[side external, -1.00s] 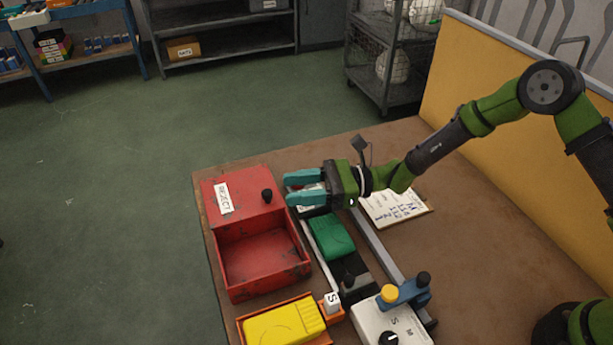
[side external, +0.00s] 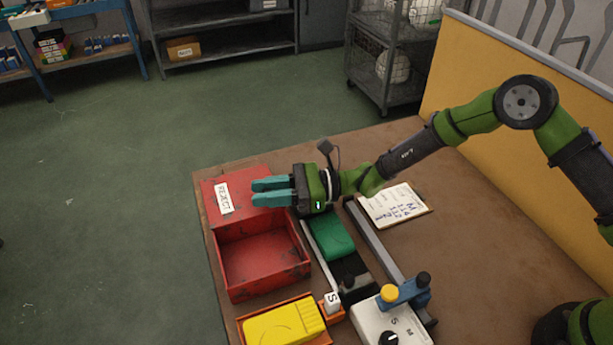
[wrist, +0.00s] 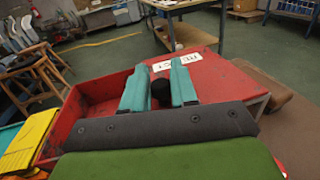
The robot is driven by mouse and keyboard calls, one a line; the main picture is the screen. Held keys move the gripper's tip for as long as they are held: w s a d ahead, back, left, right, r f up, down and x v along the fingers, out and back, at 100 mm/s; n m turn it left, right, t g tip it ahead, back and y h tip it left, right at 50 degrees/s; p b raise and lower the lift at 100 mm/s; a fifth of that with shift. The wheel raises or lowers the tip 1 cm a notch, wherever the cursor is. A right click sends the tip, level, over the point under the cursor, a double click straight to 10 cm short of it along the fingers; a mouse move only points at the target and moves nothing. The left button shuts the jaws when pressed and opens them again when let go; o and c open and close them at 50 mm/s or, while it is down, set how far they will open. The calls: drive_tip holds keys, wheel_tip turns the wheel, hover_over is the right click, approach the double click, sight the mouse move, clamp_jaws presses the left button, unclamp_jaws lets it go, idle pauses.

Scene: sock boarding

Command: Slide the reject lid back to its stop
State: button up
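The red reject lid (side external: 218,186), with a white REJECT label, lies over the back part of the red reject box (side external: 306,262). The front part of the box is open and looks empty. My gripper (side external: 254,192) reaches in from the right, low over the lid. In the wrist view, the lid's black knob (wrist: 161,95) sits between my teal fingers (wrist: 160,88), with almost no gap on either side. The fingers look shut on it. In the side view the fingers hide the knob.
A rail track with a green sock piece (side external: 334,240) runs beside the box. A yellow piece in an orange tray (side external: 327,339) and a white control box (side external: 370,320) stand in front. A clipboard (side external: 395,205) lies to the right. The table's left edge is close to the box.

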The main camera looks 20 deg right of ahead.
clamp_jaws()
drive_tip(key=shift+s, duration=0.15)
drive_tip(key=s, duration=1.3)
drive_tip(key=o, duration=0.7)
unclamp_jaws()
drive_tip(key=shift+o, duration=0.2)
drive_tip(key=shift+d, duration=0.1)
drive_tip(key=shift+d, duration=0.2)
drive_tip(key=v, duration=1.6)
drive_tip(key=shift+s+d, duration=0.1)
drive_tip(key=shift+d, duration=0.1)
